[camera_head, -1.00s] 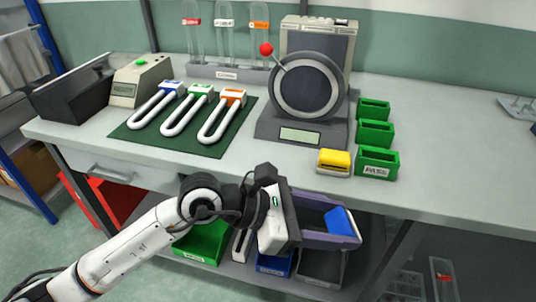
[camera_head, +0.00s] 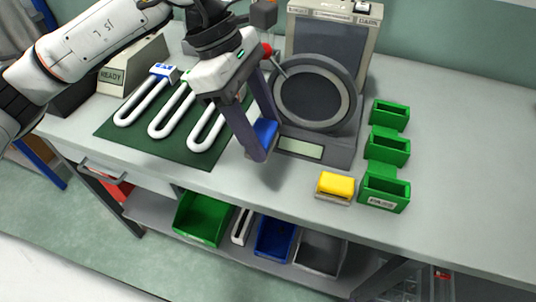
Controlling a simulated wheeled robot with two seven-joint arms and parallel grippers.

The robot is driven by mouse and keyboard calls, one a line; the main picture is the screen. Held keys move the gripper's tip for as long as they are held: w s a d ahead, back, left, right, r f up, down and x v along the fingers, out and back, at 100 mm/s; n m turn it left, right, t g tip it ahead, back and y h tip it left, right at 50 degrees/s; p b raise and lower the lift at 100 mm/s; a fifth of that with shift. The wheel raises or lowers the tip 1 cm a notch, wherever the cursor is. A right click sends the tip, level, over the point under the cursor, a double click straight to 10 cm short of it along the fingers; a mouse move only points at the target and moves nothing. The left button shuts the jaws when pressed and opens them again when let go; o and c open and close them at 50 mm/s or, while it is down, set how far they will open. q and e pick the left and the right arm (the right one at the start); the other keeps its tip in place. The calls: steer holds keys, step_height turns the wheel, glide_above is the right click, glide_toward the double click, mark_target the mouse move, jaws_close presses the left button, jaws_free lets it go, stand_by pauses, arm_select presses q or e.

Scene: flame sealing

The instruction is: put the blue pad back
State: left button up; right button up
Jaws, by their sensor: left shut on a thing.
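The blue pad (camera_head: 265,131) is between the fingers of my left gripper (camera_head: 260,142), which is shut on it. The gripper holds it above the workbench, in front of the grey machine with the round dial (camera_head: 312,97). A yellow pad (camera_head: 336,184) sits on a small light base near the front edge of the bench, to the right of the gripper. A row of green holders (camera_head: 386,192) stands to its right. My right gripper is not in view.
Several white U-shaped tubes (camera_head: 145,101) with coloured tops lie on a dark green mat (camera_head: 118,130). A device reading READY (camera_head: 114,77) stands behind the mat. Green (camera_head: 204,219) and blue (camera_head: 274,238) bins sit on the lower shelf. The bench's right side is clear.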

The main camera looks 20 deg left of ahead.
arm_select(q)
steer(key=f, duration=0.4)
steer(key=shift+s+f, duration=0.15)
steer(key=shift+s, duration=0.25)
steer(key=shift+f+p, duration=0.4)
steer(key=shift+f, duration=1.8)
steer(key=o, duration=0.9)
steer(key=b+v, duration=0.1)
steer(key=v, duration=1.1)
steer(key=shift+r, duration=0.1)
